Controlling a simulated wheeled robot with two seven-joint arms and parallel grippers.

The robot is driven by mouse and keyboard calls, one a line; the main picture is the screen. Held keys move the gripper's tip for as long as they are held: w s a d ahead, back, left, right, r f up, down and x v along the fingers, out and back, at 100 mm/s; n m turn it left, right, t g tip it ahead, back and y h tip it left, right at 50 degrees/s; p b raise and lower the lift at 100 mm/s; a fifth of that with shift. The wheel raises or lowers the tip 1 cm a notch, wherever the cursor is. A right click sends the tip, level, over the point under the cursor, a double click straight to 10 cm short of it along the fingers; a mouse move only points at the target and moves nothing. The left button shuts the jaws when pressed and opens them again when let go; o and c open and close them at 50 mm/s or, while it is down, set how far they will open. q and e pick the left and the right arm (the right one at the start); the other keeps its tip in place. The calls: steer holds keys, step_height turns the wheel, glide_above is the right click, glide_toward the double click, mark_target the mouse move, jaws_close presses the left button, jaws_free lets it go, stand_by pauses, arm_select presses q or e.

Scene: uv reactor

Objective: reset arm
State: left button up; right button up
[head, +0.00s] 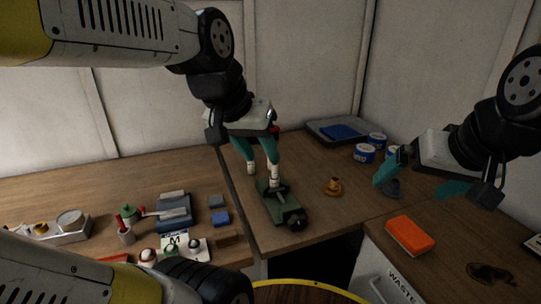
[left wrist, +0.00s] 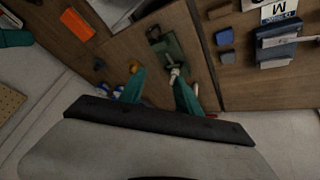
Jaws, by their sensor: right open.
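My left gripper (head: 259,160) hangs fingers down above the middle bench. Its two teal fingers stand apart in the left wrist view (left wrist: 156,80), with nothing clearly held between them. Below it is a green device (head: 277,204) with a dark knob at its front end. Pale, white-tipped pieces show at the fingertips; I cannot tell whether the fingers touch them. The green device also shows ahead of the fingers in the left wrist view (left wrist: 168,48). My right gripper (head: 410,188) is open over the right part of the bench, its teal fingers spread.
A brass-coloured part (head: 333,187), blue-and-white tins (head: 364,154) and a grey tray (head: 322,131) stand on the middle bench. An orange block (head: 410,235) lies on the right bench by a waste bin (head: 392,286). Several small tools and blocks crowd the left bench.

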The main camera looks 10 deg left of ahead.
arm_select(q)
steer(key=shift+s+d+f+n+t, duration=0.15)
steer(key=shift+s+f, duration=0.1)
steer(key=shift+s, duration=0.4)
steer(key=shift+s+d+f+n+t, duration=0.1)
steer(key=shift+s+f+n+t, duration=0.1)
steer(key=shift+s, duration=0.4)
stand_by(0.4)
